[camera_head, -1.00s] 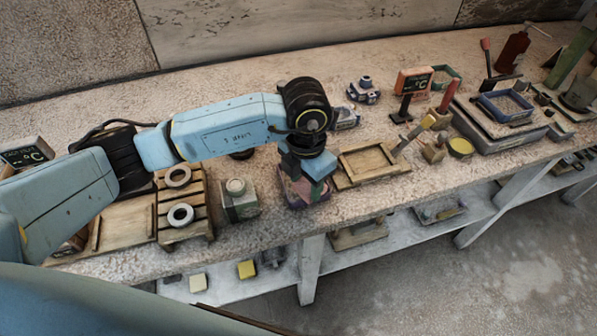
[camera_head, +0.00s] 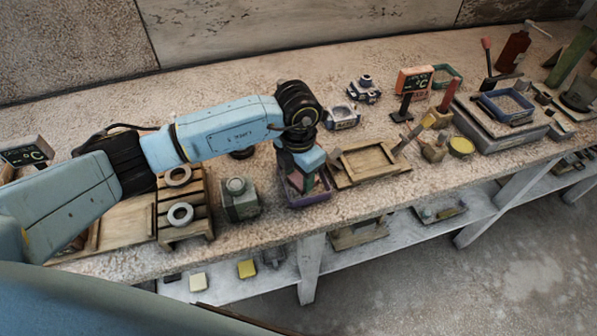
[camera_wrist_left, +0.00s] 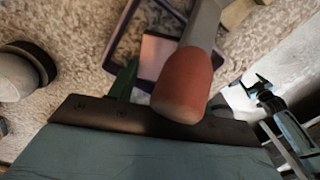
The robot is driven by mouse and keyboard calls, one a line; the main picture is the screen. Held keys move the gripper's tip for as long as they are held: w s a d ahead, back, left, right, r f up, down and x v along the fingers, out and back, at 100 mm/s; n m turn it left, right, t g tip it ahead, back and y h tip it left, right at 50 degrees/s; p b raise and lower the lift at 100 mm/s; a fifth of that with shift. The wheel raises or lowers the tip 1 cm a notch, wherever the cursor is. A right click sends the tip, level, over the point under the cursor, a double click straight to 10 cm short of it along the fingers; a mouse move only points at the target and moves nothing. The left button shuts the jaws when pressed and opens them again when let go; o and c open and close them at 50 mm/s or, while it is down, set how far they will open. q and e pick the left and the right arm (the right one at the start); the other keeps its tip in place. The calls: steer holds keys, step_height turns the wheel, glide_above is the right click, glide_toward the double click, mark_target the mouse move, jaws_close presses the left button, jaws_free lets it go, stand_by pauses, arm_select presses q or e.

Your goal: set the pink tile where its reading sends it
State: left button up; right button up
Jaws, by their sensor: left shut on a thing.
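My left gripper (camera_head: 304,184) points down over a purple-rimmed tray (camera_head: 318,200) near the front edge of the bench. In the left wrist view, the pink tile (camera_wrist_left: 158,55) shows between a green finger and a reddish-grey finger of my left gripper (camera_wrist_left: 155,75). The gripper is shut on the tile, and the purple tray rim (camera_wrist_left: 122,35) shows around and beyond it. Whether the tile touches the tray floor is hard to tell.
A grey-green block with a round knob (camera_head: 238,200) stands left of the tray, with a slatted wooden rack of rings (camera_head: 183,205) beyond. A wooden tray (camera_head: 366,162) lies close on the right. Small °C displays stand at far left (camera_head: 25,153) and right (camera_head: 415,80).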

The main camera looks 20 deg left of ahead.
mark_target(298, 180)
arm_select(q)
steer(key=o, duration=1.1)
steer(key=shift+r, duration=0.1)
step_height(298, 180, up, 12)
steer(key=shift+r+p, duration=0.1)
steer(key=shift+p, duration=0.2)
